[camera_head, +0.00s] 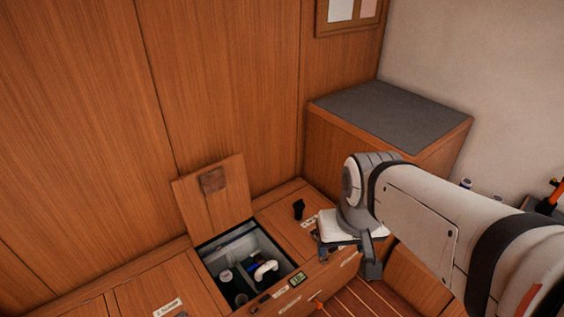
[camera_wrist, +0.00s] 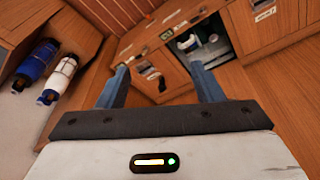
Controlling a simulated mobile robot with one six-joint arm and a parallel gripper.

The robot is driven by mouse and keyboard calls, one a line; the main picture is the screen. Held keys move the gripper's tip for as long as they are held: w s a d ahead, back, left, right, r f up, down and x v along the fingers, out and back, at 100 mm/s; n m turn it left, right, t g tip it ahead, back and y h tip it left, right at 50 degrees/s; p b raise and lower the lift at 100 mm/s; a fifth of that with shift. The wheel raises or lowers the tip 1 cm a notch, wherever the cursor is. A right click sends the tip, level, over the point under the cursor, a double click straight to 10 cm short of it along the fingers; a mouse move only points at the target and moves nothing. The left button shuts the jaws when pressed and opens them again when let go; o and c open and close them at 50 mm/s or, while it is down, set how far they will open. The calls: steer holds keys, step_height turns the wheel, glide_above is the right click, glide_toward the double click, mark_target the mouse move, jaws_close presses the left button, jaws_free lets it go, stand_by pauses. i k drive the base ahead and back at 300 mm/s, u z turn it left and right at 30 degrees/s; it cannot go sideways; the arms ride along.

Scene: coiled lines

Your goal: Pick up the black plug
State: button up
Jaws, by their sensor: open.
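A small black upright object (camera_head: 299,209), which looks like the black plug, stands on the wooden bench top to the right of the open hatch in the head view. My gripper (camera_wrist: 158,68) is open, with its two blue-grey fingers spread and nothing held between them. In the head view my gripper hangs to the right of the black object, apart from it, and my arm hides part of it. In the wrist view a small dark item (camera_wrist: 162,86) shows beyond the fingers; I cannot tell whether it is the plug.
The open hatch compartment (camera_head: 208,290) holds a white bent pipe (camera_head: 266,270). Its lid (camera_head: 215,197) stands raised behind it. A small display (camera_head: 297,280) sits on the front rim. A grey-topped cabinet (camera_head: 388,112) rises at the back right. Blue and white bottles (camera_wrist: 37,62) lie left in the wrist view.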

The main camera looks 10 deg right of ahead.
mark_target(298, 206)
steer(key=u, duration=3.35)
steer(key=k, duration=1.4)
steer(key=z, duration=2.2)
steer(key=i, duration=1)
steer(key=z, duration=0.05)
